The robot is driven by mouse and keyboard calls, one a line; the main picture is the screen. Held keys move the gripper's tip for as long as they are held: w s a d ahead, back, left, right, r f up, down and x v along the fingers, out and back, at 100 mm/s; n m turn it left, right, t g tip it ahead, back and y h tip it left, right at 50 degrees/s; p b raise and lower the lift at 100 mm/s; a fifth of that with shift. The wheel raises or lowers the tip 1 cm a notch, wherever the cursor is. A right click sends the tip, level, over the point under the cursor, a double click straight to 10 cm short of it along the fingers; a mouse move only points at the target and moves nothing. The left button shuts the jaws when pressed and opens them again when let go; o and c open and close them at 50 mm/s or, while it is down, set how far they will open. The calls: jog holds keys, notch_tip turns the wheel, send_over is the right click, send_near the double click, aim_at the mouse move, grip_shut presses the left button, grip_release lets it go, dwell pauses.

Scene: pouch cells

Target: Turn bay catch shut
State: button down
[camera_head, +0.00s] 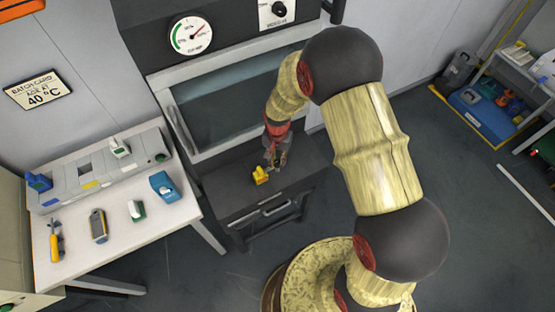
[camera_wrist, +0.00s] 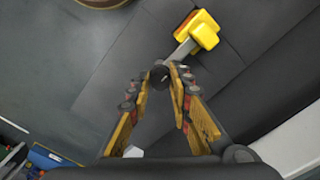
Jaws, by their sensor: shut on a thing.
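The bay catch (camera_head: 260,175) has a bright yellow head and sits on top of the dark bay unit below the glass-fronted oven. In the wrist view its yellow head (camera_wrist: 203,33) has a red-orange side, and a short grey bar runs from it down toward my fingertips. My gripper (camera_wrist: 160,76) is shut on a dark round knob at the end of that bar, which looks like part of the catch. In the head view my gripper (camera_head: 275,158) points down just behind the yellow head. The fingers hide the exact contact.
The oven (camera_head: 225,103) with its dial gauge (camera_head: 191,35) stands behind. A drawer handle (camera_head: 263,212) is on the bay's front. A white table (camera_head: 80,255) with several small devices stands at left. A blue bin area (camera_head: 485,110) is at far right. The floor between is open.

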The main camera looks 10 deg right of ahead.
aim_at(277, 161)
jog(key=c, duration=1.6)
grip_release()
notch_tip(277, 161, up, 12)
